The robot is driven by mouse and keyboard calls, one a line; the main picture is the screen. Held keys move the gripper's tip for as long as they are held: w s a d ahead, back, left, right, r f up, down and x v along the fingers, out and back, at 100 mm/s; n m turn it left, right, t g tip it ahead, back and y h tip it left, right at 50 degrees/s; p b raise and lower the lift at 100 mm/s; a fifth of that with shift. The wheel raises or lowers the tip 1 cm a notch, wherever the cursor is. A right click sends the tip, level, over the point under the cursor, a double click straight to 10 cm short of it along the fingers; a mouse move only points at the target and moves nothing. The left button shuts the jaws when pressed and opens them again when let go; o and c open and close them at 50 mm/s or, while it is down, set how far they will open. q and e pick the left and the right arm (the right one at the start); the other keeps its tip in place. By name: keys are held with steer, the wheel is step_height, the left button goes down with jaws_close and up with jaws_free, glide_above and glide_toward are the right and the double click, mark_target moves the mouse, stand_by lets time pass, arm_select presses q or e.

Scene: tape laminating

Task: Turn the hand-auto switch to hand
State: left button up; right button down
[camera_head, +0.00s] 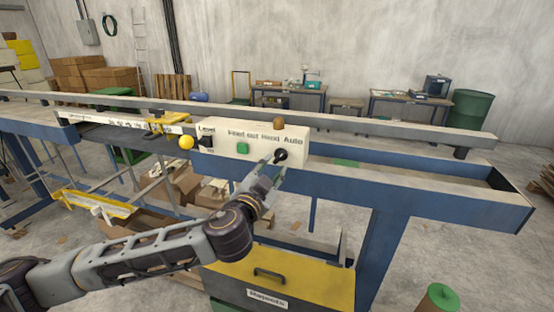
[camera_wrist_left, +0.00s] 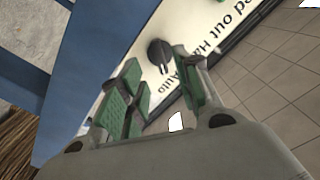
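The hand-auto switch (camera_head: 281,156) is a round black knob on the right end of the cream control panel (camera_head: 222,138), below the words "Hand Auto". In the left wrist view the black knob (camera_wrist_left: 159,54) shows just beyond the fingertips, near the text. My left gripper (camera_head: 272,167) is just below and left of the knob in the head view. In the wrist view its green-padded fingers (camera_wrist_left: 158,77) are apart, with a gap between them, and nothing is held. I cannot tell whether a finger touches the knob. My right gripper is not in view.
Blue machine beams (camera_head: 420,196) run alongside. A yellow Rejects bin (camera_head: 290,272) stands below.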

mark_target(278, 158)
arm_select(q)
steer(key=shift+p+x, duration=0.6)
steer(key=shift+x, duration=2.15)
jaws_close()
